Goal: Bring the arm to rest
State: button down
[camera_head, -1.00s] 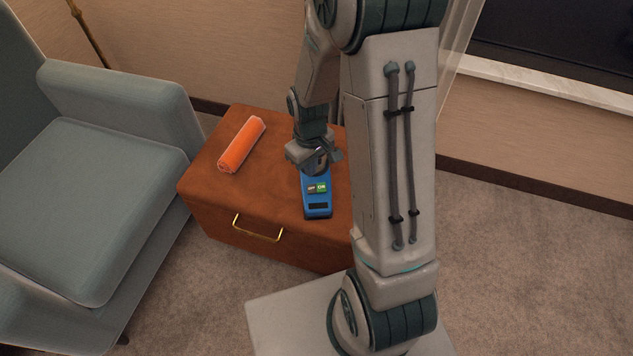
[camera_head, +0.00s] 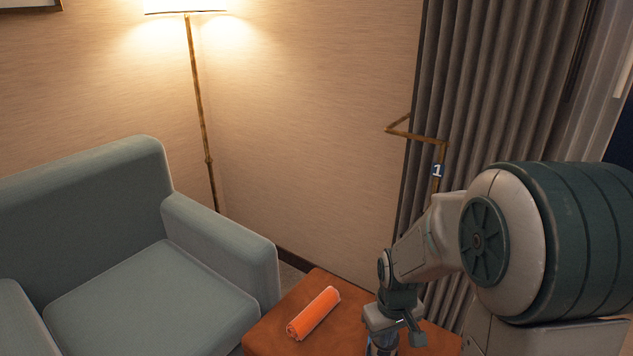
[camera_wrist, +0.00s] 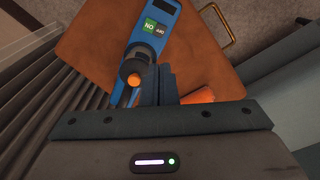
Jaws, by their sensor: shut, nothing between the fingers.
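My arm reaches in from the right in the head view, with its wrist over the brown leather ottoman (camera_head: 268,338). In the wrist view my gripper (camera_wrist: 164,72) has its dark fingers together, with nothing between them. A blue device (camera_wrist: 150,28) with green and dark ON/OFF labels and a round orange-tipped knob (camera_wrist: 133,79) is right beside the fingers. Whether the fingers touch it, I cannot tell. In the head view the fingertips and most of the device are cut off by the bottom edge.
An orange roll (camera_head: 314,313) lies on the ottoman, left of my wrist. A grey-green armchair (camera_head: 150,290) stands at left. A lit floor lamp (camera_head: 197,100) is behind it. Grey curtains (camera_head: 480,80) and a brass rod with a "1" sign (camera_head: 437,171) are behind my arm.

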jog(key=s+r+m+p, duration=0.1)
jog(key=s+r+p, duration=0.3)
jog(key=r, duration=0.6)
jog(key=s+r+m+t+p, duration=0.1)
jog(key=s+r+p, duration=0.3)
jog(key=r+p, duration=0.3)
jog(key=s+r+m+t+p, duration=0.1)
jog(key=s+r+p, duration=0.2)
jog(key=r, duration=1.1)
jog(key=p, duration=0.2)
jog(key=shift+s+r+m+p, duration=0.4)
jog(key=shift+a, duration=0.1)
